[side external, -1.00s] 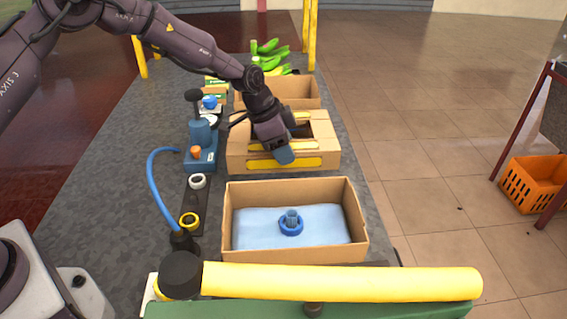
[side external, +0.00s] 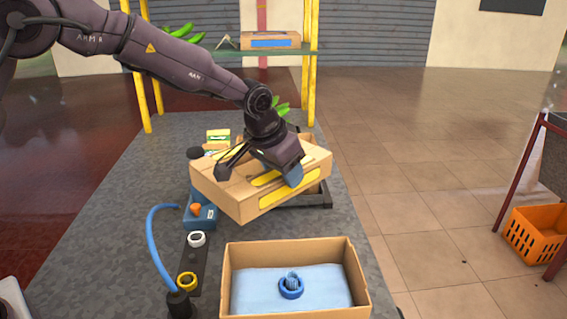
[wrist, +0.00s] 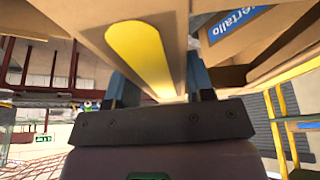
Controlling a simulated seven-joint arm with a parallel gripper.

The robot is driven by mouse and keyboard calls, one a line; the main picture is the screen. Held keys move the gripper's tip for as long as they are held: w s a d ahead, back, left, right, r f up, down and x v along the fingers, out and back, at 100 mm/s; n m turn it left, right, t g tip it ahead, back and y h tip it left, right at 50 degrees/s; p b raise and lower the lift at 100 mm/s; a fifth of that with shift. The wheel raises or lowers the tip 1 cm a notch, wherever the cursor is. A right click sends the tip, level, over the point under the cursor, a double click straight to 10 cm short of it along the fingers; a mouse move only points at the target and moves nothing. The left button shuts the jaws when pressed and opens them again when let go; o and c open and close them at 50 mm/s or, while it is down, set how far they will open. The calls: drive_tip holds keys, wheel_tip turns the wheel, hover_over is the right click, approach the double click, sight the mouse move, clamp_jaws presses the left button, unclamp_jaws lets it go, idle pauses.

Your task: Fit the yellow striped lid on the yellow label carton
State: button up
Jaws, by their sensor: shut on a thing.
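The yellow striped lid (side external: 225,182) is a shallow cardboard piece with yellow bands on its top and front side. My gripper (side external: 291,176) is shut on it near its right front part. The lid is tilted and turned, its near corner low, above a dark frame (side external: 318,197) on the table. In the wrist view, a yellow band (wrist: 140,50) runs between my blue fingers (wrist: 160,88). I cannot tell for certain which carton is the yellow label one; the area behind the lid is mostly hidden.
An open carton (side external: 357,287) with blue lining and a blue ring stands in front. A blue device (side external: 200,217) with a hose, a white ring (side external: 197,239) and a yellow ring (side external: 187,282) are to its left. A shelf (side external: 220,55) holding a blue-label carton (side external: 272,40) stands behind.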

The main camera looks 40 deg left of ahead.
sight(282, 197)
drive_tip(key=n, duration=0.1)
drive_tip(key=n+y, duration=0.1)
drive_tip(key=n, duration=0.1)
drive_tip(key=s+d+n+y, duration=0.1)
drive_tip(key=n, duration=0.1)
drive_tip(key=shift+s+d+f, duration=0.1)
drive_tip(key=shift+f, duration=0.2)
drive_tip(key=n, duration=0.2)
drive_tip(key=n+g+y, duration=0.1)
drive_tip(key=shift+s+d+n, duration=0.3)
drive_tip(key=shift+s, duration=0.05)
drive_tip(key=n, duration=0.2)
drive_tip(key=s+d+n+g+y, duration=0.1)
drive_tip(key=n, duration=0.1)
drive_tip(key=n+g, duration=0.1)
drive_tip(key=n, duration=0.1)
drive_tip(key=shift+s+d+n+y, duration=0.2)
drive_tip(key=shift+n+y, duration=0.2)
drive_tip(key=s+d+r+n+g, duration=0.2)
drive_tip(key=s+d+n+g, duration=0.15)
drive_tip(key=n, duration=0.75)
drive_tip(key=shift+n+g+h, duration=0.6)
drive_tip(key=shift+n+g, duration=0.05)
drive_tip(key=shift+n, duration=0.25)
drive_tip(key=shift+d+f, duration=0.2)
drive_tip(key=shift+f, duration=4.1)
drive_tip(key=shift+f, duration=0.55)
drive_tip(key=o, duration=1.3)
